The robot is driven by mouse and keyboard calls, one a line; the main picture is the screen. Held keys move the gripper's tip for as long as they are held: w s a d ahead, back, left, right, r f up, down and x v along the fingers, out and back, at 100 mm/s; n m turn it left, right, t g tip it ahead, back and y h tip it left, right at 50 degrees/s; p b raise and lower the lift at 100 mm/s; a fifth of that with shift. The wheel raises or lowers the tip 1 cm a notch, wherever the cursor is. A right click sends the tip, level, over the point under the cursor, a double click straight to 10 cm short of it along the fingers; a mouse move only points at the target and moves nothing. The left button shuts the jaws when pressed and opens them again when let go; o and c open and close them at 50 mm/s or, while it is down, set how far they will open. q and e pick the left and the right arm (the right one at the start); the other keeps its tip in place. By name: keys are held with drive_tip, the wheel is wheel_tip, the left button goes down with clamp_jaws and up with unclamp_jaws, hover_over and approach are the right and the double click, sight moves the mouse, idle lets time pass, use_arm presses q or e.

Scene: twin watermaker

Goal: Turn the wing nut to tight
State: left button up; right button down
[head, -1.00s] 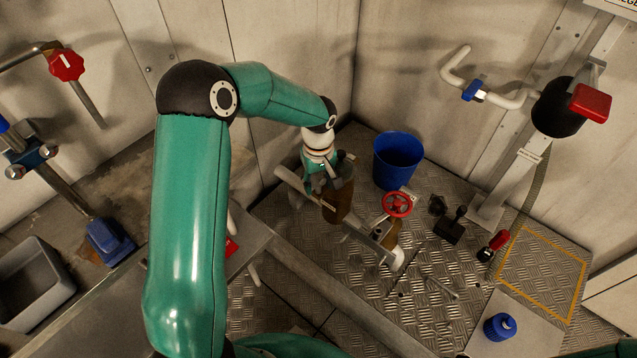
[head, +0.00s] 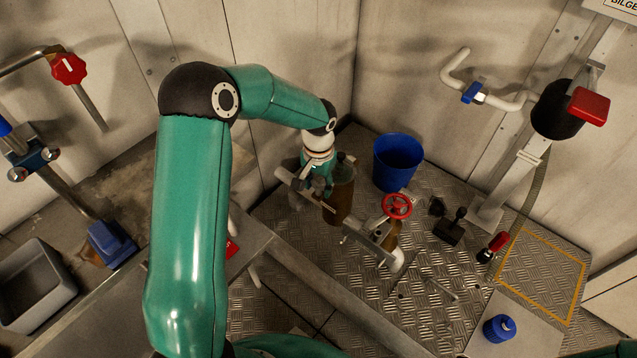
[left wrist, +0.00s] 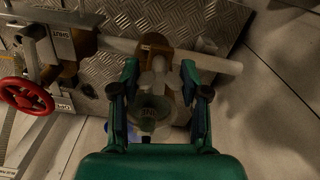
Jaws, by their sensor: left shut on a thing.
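My left gripper (head: 318,186) is at the pipe beside the brown cylindrical housing (head: 342,203). In the left wrist view its two fingers (left wrist: 160,70) stand on either side of a pale winged piece, which looks like the wing nut (left wrist: 158,76), and are shut on it. In the head view the gripper hides the wing nut. A roundish greenish part (left wrist: 150,112) shows between the fingers, nearer the wrist. I cannot read the nut's tightness from these frames. My right gripper is not in view.
A red handwheel (head: 397,206) sits on the same pipe assembly, right of the gripper; it also shows in the left wrist view (left wrist: 27,96). A blue bucket (head: 398,163) stands behind. Loose dark parts (head: 449,228) lie on the patterned metal floor. A blue container (head: 499,328) is front right.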

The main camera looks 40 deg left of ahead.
sight(319, 186)
use_arm(q)
drive_tip(key=shift+w+a+r+m, duration=0.1)
drive_tip(key=shift+w+m, duration=0.05)
drive_tip(key=shift+m, duration=0.75)
drive_tip(key=o, duration=1.2)
drive_tip(key=shift+c, duration=0.2)
wheel_tip(319, 186, up, 12)
